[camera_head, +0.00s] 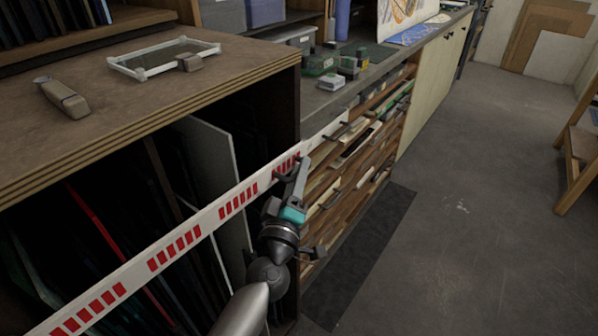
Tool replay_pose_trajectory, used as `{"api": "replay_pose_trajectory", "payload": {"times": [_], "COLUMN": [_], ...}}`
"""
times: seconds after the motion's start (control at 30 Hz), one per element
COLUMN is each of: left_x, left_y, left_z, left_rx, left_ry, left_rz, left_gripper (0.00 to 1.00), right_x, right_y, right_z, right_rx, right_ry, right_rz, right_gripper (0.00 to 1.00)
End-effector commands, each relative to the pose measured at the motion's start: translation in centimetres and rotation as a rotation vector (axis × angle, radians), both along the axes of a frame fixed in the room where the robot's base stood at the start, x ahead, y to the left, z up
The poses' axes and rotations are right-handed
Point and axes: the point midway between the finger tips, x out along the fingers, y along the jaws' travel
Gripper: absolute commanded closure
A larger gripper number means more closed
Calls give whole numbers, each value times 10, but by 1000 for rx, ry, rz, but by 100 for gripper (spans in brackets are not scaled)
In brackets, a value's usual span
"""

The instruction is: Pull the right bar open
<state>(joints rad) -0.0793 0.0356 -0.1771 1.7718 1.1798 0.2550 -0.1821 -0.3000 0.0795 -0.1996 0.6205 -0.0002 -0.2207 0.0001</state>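The bar (238,203) is a long white strip with groups of red blocks. It runs slantwise from the lower left to the upper right, across the front of a dark rack opening. My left gripper (292,178) is at the bar's right part, near the cabinet's right edge, and overlaps the bar in the picture. Its fingers are small and partly blend with dark parts there, so I cannot tell whether they touch or grip the bar. My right gripper is out of view.
Upright glass sheets stand in the rack (210,150) behind the bar. A framed pane (165,57) and a small tool (61,98) lie on the wooden top. Drawers (345,170) line the counter to the right.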

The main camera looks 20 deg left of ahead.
Motion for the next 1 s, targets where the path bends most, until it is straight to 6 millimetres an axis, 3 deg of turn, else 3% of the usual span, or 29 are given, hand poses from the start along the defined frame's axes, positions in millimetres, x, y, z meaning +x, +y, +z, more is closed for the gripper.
{"api": "replay_pose_trajectory", "payload": {"times": [0.17,0.43,1.0], "left_x": [0,0,0], "left_y": [0,0,0], "left_z": [0,0,0], "left_rx": [0,0,0], "left_ry": [0,-1,0], "left_rz": [0,1,1], "left_gripper": [73,100,100], "right_x": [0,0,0], "right_y": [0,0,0], "right_z": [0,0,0], "right_rx": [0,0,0], "right_ry": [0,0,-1], "right_rz": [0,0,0], "right_gripper": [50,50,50]}}
